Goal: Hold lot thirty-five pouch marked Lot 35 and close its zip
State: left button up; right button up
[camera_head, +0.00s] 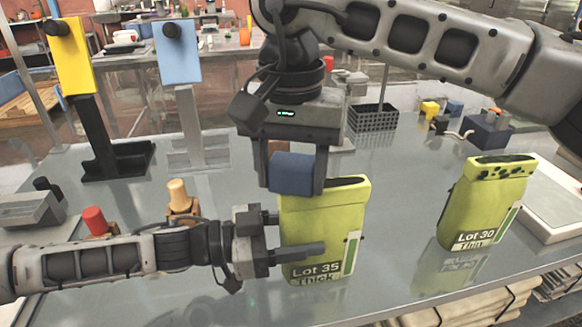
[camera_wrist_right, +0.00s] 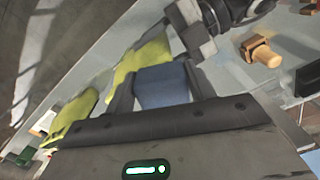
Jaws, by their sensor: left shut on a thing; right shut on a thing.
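The green pouch marked Lot 35 (camera_head: 338,222) stands upright on the table in the head view. A dark opening shows along the right part of its top edge. My left gripper (camera_head: 288,236) is shut on its lower left side, one finger lying across the front above the label. My right gripper (camera_head: 292,188) points down at the pouch's top left, shut on a blue block (camera_head: 292,172). The block covers the left part of the top edge; whether it touches the pouch is unclear. The right wrist view shows the block (camera_wrist_right: 162,86) between the fingers, with the pouch (camera_wrist_right: 140,60) behind.
A second green pouch, Lot 30 (camera_head: 487,205), stands at the right. A white tray (camera_head: 550,205) lies beyond it. A yellow panel (camera_head: 72,62) and a light blue panel (camera_head: 178,55) stand at the back left. A black basket (camera_head: 372,117) stands behind. Clear table lies between the pouches.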

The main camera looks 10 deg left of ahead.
aim_at(354, 186)
jog(key=shift+d+f, duration=0.1)
jog(key=shift+d, duration=0.05)
jog(key=shift+w+d, duration=0.3)
jog(key=shift+d, duration=0.65)
jog(key=shift+d, duration=0.15)
jog(key=shift+w+d, duration=0.35)
jog(key=shift+d, duration=0.55)
jog(key=shift+d, duration=0.1)
jog(key=shift+w+d, duration=0.15)
jog(key=shift+d, duration=0.35)
jog(key=shift+w+d, duration=0.15)
jog(key=shift+d, duration=0.35)
jog(key=shift+w+d, duration=0.2)
jog(key=shift+d, duration=0.35)
jog(key=shift+w+d, duration=0.15)
jog(key=shift+d, duration=0.35)
jog(key=shift+a, duration=0.1)
